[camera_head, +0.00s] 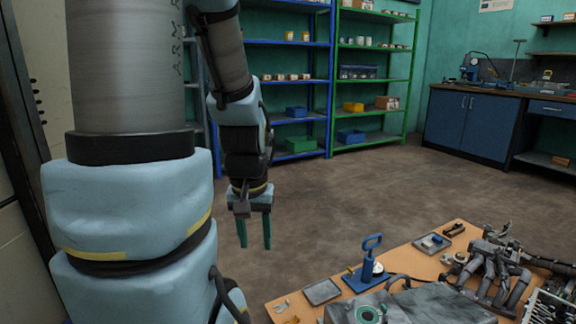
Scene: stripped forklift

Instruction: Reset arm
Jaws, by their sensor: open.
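My gripper (254,232) hangs at the end of my arm, left of the middle of the view, with its two green fingers pointing down. The fingers are apart with nothing between them. It is in the air, left of and behind the wooden table, over the open floor as seen here. My arm's thick links fill the left side of the view. The arm bends down at the elbow to the gripper.
The wooden table (455,237) at the lower right bears a blue stand (371,262), a grey tray (321,291) and grey machine parts (490,270). Blue shelves (289,79) and green shelves (374,82) stand behind. A blue cabinet (470,122) stands at the back right. The middle floor is clear.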

